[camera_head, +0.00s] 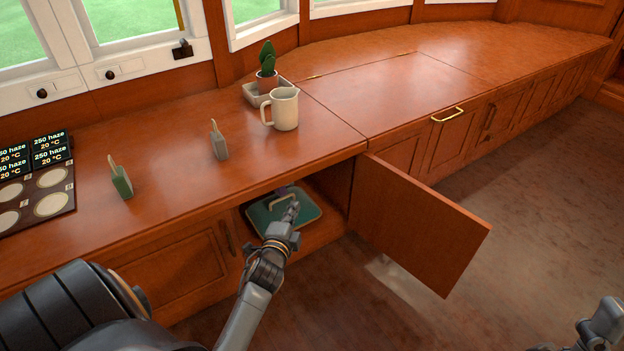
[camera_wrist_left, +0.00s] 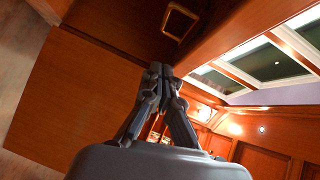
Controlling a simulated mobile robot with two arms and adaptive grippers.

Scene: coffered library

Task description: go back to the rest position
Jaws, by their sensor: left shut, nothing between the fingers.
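My left gripper (camera_head: 293,208) reaches to the opening of a cupboard under the wooden counter. Its fingers are shut with nothing between them, and the closed tips also show in the left wrist view (camera_wrist_left: 160,68). In the head view it overlaps a teal, flat item with a pale handle (camera_head: 259,216) on the cupboard floor; I cannot tell whether it touches it. My right gripper (camera_head: 600,322) shows only partly at the bottom right corner, apart from everything; its fingers are not clear.
The cupboard door (camera_head: 418,222) stands open to the right of my left arm. On the counter (camera_head: 330,155) are a cream jug (camera_head: 285,110), a potted cactus (camera_head: 267,72), a grey item (camera_head: 219,142), a green item (camera_head: 121,181) and a dark hob panel (camera_head: 38,212). The floor at right is clear.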

